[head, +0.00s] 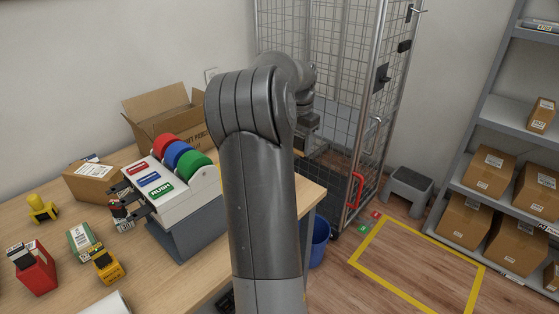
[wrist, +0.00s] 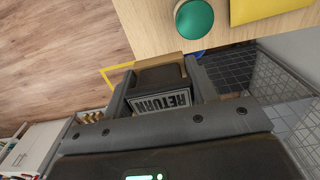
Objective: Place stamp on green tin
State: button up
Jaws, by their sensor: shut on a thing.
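My gripper (wrist: 160,72) is shut on a dark block-shaped stamp (wrist: 162,98) in the wrist view. The stamp has a pale RETURN label, upside down in the picture, and sits between both fingers. The green tin (wrist: 194,19) is round and stands on the wooden counter near its edge, at the top of the wrist view. The stamp is apart from the tin, below it in the picture. In the head view my arm hides the tin, the stamp and my fingertips.
A yellow flat item (wrist: 268,8) lies beside the tin. A tape dispenser (head: 185,198) with red, blue and green rolls and open carton (head: 165,118) stand on the counter (head: 150,268). A wire cage (head: 345,100) and blue bin (head: 320,240) stand beyond the counter's right end.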

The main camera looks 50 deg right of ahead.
jog(key=w+f, duration=0.1)
jog(key=w, duration=0.1)
jog(key=w+a+f, duration=0.1)
jog(key=w, duration=0.1)
jog(key=w+f, duration=0.1)
jog(key=w, duration=0.1)
jog(key=shift+w+a+f, duration=0.1)
jog(key=shift+a+f, duration=0.2)
jog(key=shift+f, duration=2.1)
jog(key=shift+f, duration=0.1)
jog(key=o, duration=1)
jog(key=shift+c, duration=0.2)
notch_tip(320, 180, up, 12)
